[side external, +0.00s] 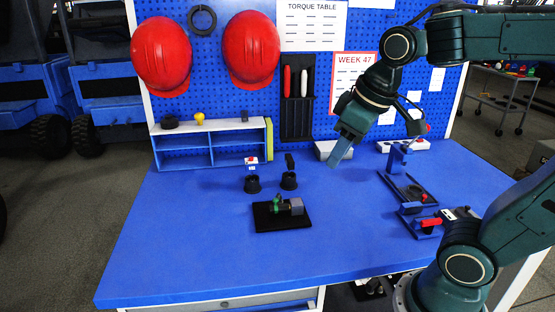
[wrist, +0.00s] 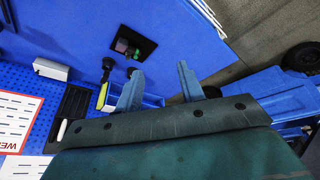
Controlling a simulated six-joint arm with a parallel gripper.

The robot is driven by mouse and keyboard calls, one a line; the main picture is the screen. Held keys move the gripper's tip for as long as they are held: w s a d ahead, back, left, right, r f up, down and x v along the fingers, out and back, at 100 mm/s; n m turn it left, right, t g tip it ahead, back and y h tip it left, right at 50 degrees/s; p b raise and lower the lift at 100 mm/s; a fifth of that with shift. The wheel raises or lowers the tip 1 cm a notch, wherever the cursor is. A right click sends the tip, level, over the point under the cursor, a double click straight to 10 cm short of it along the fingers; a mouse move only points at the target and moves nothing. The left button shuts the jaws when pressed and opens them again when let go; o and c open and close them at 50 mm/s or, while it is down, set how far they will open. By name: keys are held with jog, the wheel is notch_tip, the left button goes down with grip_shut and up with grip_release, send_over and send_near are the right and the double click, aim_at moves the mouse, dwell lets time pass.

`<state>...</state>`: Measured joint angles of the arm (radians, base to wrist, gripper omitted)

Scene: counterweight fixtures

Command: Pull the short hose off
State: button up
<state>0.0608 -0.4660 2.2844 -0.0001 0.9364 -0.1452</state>
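A small fixture sits on a black plate (side external: 270,224) near the middle of the blue table; the plate also shows in the wrist view (wrist: 146,45). It has a green part (side external: 277,201) and a grey block (side external: 297,205), with a dark piece between them. The short hose cannot be clearly told apart at this size; the dark piece may be it. My gripper (side external: 338,158) is up and to the right of the fixture, well clear of it. In the wrist view its two blue fingers (wrist: 158,85) are apart with nothing between them.
Blue and black fixtures with red parts (side external: 408,188) stand at the right. A pegboard (side external: 215,85) with red helmets closes the back. The table's left and front are clear.

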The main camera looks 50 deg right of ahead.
jog(key=w+d+g, duration=0.1)
jog(key=w+d, duration=0.1)
jog(key=w, duration=0.5)
jog(key=n+g, duration=0.3)
jog(key=n, duration=0.1)
send_over(276, 199)
notch_tip(276, 199, down, 14)
jog(key=shift+f, duration=0.1)
jog(key=shift+a+f, duration=0.1)
jog(key=shift+f, duration=6.7)
jog(key=shift+c, duration=0.2)
grip_shut()
